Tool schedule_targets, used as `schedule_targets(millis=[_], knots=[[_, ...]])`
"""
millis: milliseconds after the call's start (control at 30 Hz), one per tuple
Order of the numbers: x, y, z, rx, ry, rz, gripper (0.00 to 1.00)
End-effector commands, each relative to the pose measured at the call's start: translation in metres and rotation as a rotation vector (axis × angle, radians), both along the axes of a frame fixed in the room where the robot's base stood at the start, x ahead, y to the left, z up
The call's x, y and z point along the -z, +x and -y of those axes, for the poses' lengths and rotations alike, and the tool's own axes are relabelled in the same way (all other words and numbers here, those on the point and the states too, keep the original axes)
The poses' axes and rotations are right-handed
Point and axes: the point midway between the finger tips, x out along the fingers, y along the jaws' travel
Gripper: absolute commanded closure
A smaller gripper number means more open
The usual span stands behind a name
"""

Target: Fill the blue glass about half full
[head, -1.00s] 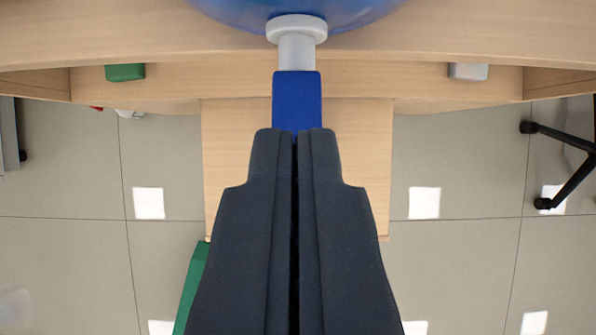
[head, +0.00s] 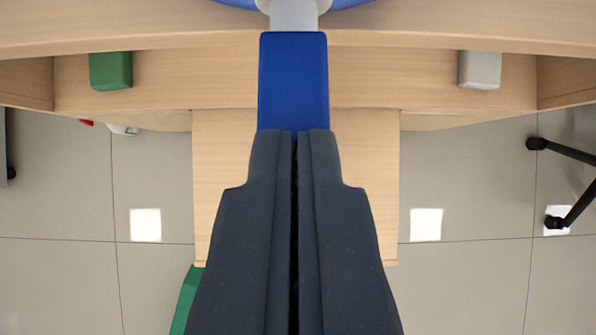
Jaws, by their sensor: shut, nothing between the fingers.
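My gripper (head: 294,135) is shut and empty, its two dark fingers pressed together and pointing up the picture. Straight beyond the fingertips is a blue block-like piece, perhaps a tap lever (head: 293,82). It joins a pale grey stem (head: 293,14) at the top. The fingertips overlap the near end of the blue piece in the picture; I cannot tell whether they touch it. A sliver of a rounded blue body (head: 350,3) shows at the top edge, mostly cut off. I cannot make out a blue glass for certain.
A wooden counter (head: 430,25) curves across the top, with a lower wooden panel (head: 220,150) below it. A green block (head: 110,70) sits left and a grey block (head: 480,69) right. Another green object (head: 186,298) is beside my gripper. Black legs (head: 568,180) stand right on tiled floor.

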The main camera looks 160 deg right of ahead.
Motion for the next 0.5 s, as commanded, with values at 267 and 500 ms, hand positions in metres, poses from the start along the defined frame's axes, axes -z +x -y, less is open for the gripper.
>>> schedule_targets(millis=[267, 500], knots=[[0.0119, -0.0077, 0.0021, 0.000, 0.040, 0.115, 1.00], [0.0103, -0.0073, 0.0020, 0.000, 0.041, 0.127, 1.00]])
